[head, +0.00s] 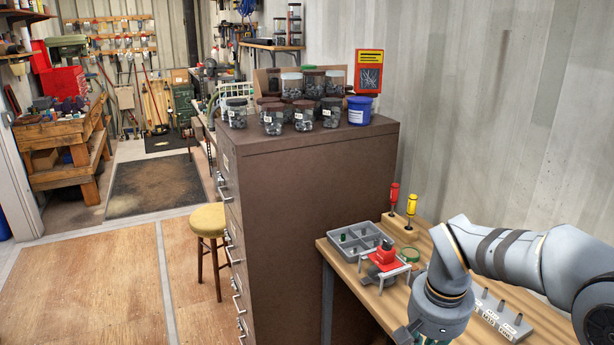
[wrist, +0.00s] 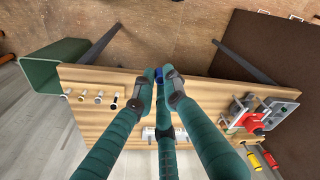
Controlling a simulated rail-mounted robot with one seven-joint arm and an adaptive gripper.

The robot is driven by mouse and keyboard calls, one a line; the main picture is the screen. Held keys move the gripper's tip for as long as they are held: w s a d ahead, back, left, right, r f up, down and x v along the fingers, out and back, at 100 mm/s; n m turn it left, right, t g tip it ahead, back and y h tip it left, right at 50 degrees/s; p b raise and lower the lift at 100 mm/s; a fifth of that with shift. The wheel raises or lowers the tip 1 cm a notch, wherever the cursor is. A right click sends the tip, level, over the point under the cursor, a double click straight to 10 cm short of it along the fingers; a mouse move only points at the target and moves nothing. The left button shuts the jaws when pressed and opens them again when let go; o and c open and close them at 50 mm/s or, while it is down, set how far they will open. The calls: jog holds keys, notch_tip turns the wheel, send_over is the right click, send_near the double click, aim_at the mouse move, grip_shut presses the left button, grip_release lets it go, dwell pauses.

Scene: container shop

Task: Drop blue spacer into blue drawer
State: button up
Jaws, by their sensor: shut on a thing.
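My gripper (wrist: 159,84) has three teal fingers with dark pads, and its fingertips close around a small blue spacer (wrist: 159,74) in the wrist view. The spacer is mostly hidden by the fingers. It shows near the front edge of the wooden workbench (wrist: 200,88); I cannot tell how high above it. In the head view only the top of my gripper shows at the bottom edge, and the spacer is out of view. I cannot make out a blue drawer in either view. A green open bin (wrist: 52,68) stands at the bench's left end in the wrist view.
A tall brown cabinet (head: 310,190) with jars on top stands left of the bench. The bench holds a divided grey tray (head: 352,238), a red vise (head: 385,253), two screwdrivers (head: 411,205) and a labelled peg block (head: 500,318). Several small pegs (wrist: 98,97) stand near the bin.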

jog(key=s+a+r+n, duration=0.2)
jog(key=s+a, duration=0.2)
jog(key=a, duration=0.2)
jog(key=shift+s+n, duration=0.25)
jog(key=shift+n, duration=0.15)
